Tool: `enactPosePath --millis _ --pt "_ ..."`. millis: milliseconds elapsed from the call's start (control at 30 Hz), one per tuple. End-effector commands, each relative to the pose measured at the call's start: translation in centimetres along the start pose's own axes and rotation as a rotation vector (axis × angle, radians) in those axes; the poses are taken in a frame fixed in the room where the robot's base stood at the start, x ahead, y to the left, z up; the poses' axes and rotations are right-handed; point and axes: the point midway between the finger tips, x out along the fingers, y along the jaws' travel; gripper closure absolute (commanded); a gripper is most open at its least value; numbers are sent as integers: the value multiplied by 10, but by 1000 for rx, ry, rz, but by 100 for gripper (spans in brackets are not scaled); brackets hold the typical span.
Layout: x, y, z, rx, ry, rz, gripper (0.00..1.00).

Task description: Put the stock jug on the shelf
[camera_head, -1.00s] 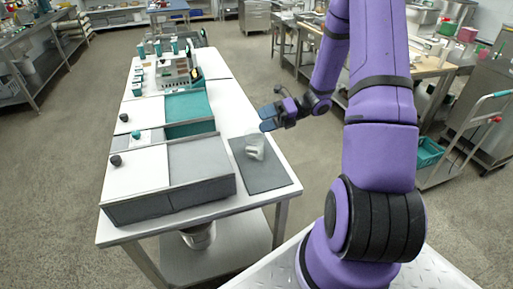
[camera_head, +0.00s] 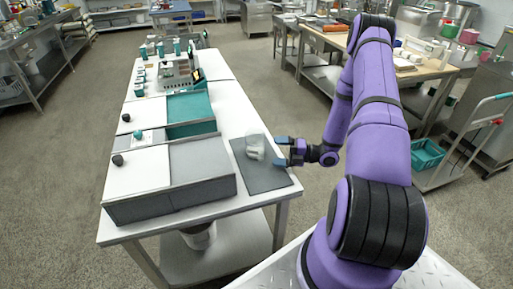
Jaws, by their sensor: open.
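The stock jug (camera_head: 255,148) looks like a small clear or whitish jug. It stands on a dark grey mat (camera_head: 262,178) at the right side of the white table. My gripper (camera_head: 280,152) is low, just right of the jug, with its blue-tipped fingers spread and pointing left toward it. The fingers look apart from the jug or at its edge; I cannot tell whether they touch. Which surface is the task's shelf is unclear; a lower shelf (camera_head: 245,250) shows under the white table.
Grey and white machine housings (camera_head: 170,180) with black knobs fill the table left of the mat. A metal pot (camera_head: 198,236) stands on the lower shelf. A trolley with a green crate (camera_head: 428,154) stands at the right. Open floor lies right of the table.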

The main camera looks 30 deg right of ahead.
Motion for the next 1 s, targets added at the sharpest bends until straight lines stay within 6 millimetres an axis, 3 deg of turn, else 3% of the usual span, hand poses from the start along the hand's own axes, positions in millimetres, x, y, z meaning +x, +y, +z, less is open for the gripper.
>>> enactPosePath --millis 167,433,800,1000 --pt "0 -24 0 1 1 0 0" --pt "20 -21 0 -2 2 0 0" --pt "70 -21 0 -2 2 0 0" --pt "75 -20 0 -2 0 0 0"
